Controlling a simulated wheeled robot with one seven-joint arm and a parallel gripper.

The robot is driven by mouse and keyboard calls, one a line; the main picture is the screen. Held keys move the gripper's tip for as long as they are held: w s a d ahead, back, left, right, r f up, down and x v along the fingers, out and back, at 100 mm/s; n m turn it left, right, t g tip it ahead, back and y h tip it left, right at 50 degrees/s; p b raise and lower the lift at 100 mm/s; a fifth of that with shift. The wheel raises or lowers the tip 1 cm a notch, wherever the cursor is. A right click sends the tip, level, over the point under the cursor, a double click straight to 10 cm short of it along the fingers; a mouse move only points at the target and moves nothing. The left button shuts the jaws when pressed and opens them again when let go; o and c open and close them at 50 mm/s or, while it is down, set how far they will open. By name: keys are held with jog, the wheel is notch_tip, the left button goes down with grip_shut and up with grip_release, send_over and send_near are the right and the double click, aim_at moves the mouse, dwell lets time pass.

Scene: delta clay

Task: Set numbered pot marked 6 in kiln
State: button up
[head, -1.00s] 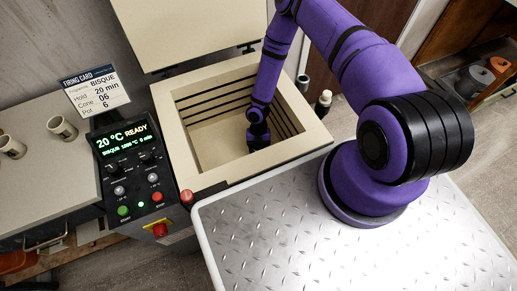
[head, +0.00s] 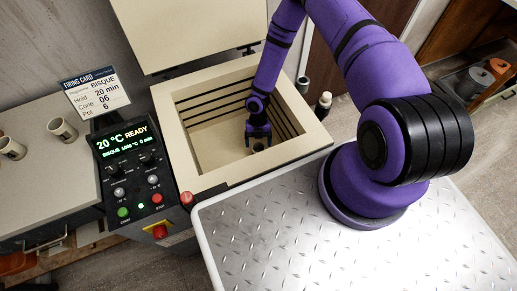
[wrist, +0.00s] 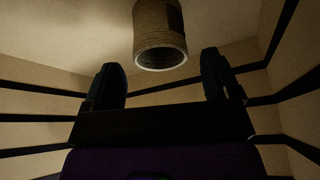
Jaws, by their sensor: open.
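A small brown ribbed pot (wrist: 158,36) with a pale rim is inside the kiln (head: 170,128). It shows as a small shape below my gripper in the head view (head: 259,147). A dark patch is on its side in the wrist view, but no number is readable. My gripper (head: 258,136) is open inside the kiln chamber, just above the pot. In the wrist view the two fingers (wrist: 162,78) are apart, with the pot beyond their tips and nothing between them. The kiln lid (head: 195,30) is raised.
Two pale pots, one nearer the kiln (head: 62,129) and one farther left (head: 11,148), stand on the left table (head: 60,185). A control panel (head: 132,170) reads 20 °C READY. The firing card (head: 96,93) says pot 6. Kiln walls surround my gripper closely.

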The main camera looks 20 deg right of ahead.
jog(key=v, duration=0.7)
dwell(0.5)
